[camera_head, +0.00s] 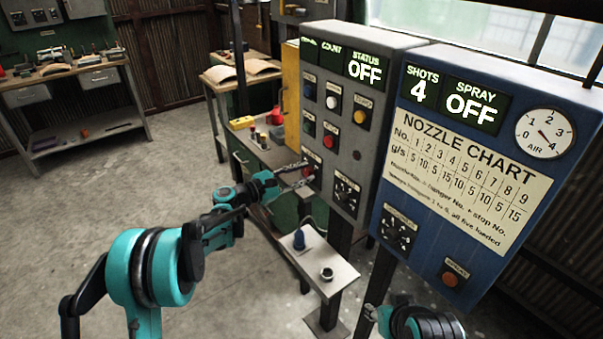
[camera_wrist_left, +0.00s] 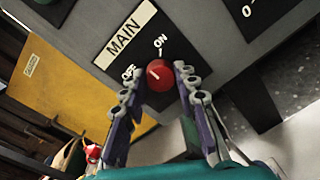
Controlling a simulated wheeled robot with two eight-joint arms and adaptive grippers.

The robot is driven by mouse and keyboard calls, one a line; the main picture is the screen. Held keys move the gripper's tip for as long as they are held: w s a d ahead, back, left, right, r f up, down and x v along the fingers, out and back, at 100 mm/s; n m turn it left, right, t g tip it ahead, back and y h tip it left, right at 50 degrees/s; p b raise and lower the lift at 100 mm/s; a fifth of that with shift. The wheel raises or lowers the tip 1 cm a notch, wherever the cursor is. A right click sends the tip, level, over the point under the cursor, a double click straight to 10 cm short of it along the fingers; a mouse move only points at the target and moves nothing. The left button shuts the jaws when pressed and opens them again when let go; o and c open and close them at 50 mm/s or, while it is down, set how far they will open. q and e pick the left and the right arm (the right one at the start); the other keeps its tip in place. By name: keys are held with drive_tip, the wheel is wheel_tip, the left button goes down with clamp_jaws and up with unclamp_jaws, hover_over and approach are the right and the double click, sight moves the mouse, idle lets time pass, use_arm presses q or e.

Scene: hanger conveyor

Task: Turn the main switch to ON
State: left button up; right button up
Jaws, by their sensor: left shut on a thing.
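The main switch is a red round knob (camera_wrist_left: 159,76) on a black plate labelled MAIN, with OFF and ON marks, in the left wrist view. Its white pointer line slants up-left, toward the OFF side. My left gripper (camera_wrist_left: 156,85) has its two fingers on either side of the knob, shut on it. In the head view my left gripper (camera_head: 307,172) reaches the lower left of the grey control box (camera_head: 372,60); its fingers partly hide the knob there. The STATUS display (camera_head: 366,69) reads OFF. My right gripper is partly seen at the bottom (camera_head: 372,313); its jaws are unclear.
A blue panel (camera_head: 470,245) with a nozzle chart, gauge and orange button stands right of the grey box. Other buttons and a black dial (camera_head: 346,192) sit near the knob. A small shelf (camera_head: 330,262) with a blue item is below. Workbenches stand behind.

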use_arm(q)
drive_tip(key=m, duration=0.8)
drive_tip(key=shift+m+y, duration=0.3)
drive_tip(key=shift+m, duration=0.1)
drive_tip(key=shift+p, duration=0.3)
drive_tip(key=o, duration=1.2)
drive_tip(key=shift+c, duration=0.2)
drive_tip(key=shift+s, duration=0.1)
drive_tip(key=f+v, duration=0.1)
drive_tip(key=v, duration=1)
drive_tip(key=shift+s+a+r, duration=0.3)
drive_tip(key=shift+s+r, duration=0.05)
